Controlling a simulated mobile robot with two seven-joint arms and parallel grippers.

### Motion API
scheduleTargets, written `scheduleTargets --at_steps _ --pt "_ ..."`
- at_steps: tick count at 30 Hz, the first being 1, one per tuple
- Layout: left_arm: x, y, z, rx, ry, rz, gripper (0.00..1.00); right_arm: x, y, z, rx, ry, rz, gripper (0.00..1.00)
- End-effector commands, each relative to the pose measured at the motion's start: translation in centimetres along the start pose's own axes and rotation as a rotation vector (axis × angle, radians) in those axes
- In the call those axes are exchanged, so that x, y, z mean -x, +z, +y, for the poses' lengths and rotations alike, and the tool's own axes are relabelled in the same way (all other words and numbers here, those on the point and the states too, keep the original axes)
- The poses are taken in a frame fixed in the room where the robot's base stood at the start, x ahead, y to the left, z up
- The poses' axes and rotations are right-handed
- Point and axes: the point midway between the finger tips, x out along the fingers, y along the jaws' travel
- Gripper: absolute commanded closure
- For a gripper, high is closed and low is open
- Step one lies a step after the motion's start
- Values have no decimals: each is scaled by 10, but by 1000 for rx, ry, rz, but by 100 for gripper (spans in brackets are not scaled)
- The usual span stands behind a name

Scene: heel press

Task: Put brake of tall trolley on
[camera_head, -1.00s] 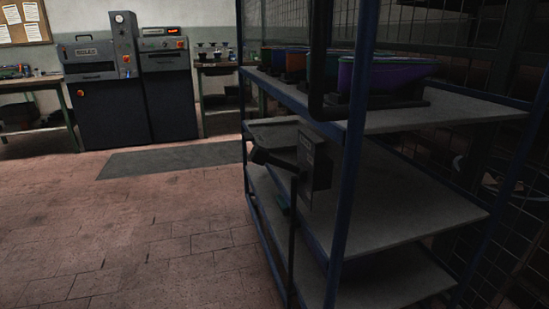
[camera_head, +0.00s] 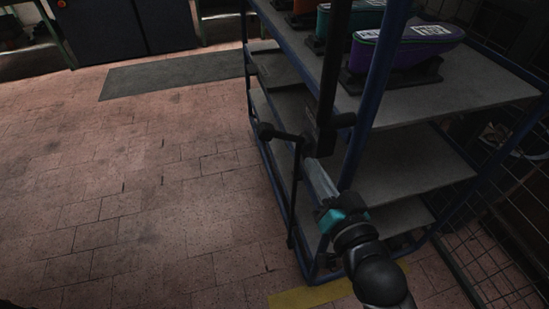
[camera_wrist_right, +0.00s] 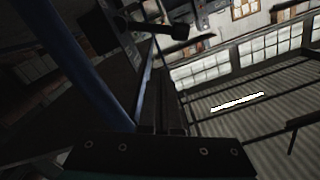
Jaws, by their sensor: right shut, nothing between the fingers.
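The tall trolley (camera_head: 451,160) has a blue tube frame and grey shelves. A dark lever with a black knob (camera_head: 265,131) sticks out at its near left side, above a thin upright dark rod (camera_head: 294,205). My right gripper (camera_head: 312,170) is in front of the trolley's near end, close to the right of the lever and rod; I cannot tell whether it touches anything. It is shut and empty. In the right wrist view a dark knob (camera_wrist_right: 180,31) shows ahead, beside a blue post (camera_wrist_right: 95,88). My left gripper is out of view.
Purple and green shoe-shaped pieces (camera_head: 402,45) stand on the top shelf. A wire mesh fence (camera_head: 500,235) runs along the right. A yellow floor strip (camera_head: 312,297) lies at the trolley's foot. The tiled floor (camera_head: 150,210) at left is clear, with a grey mat (camera_head: 170,77) behind.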

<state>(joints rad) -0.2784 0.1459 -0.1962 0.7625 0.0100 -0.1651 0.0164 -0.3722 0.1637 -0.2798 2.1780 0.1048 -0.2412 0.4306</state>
Motion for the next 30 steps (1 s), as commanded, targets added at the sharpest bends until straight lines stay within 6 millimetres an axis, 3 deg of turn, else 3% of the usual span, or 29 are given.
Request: scheduleTargets --at_steps 1,4,11,16,30 --pt "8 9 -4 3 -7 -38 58 -3 -12 -4 -8 2 0 100" --pt "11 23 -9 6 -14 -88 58 -6 -19 -5 -19 6 -2 100" --pt "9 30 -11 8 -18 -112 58 -14 -21 -4 -26 8 -2 100" --pt "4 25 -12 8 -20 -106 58 -33 -21 -4 -25 7 1 100" --pt "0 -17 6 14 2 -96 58 -102 -20 -4 -24 6 0 100"
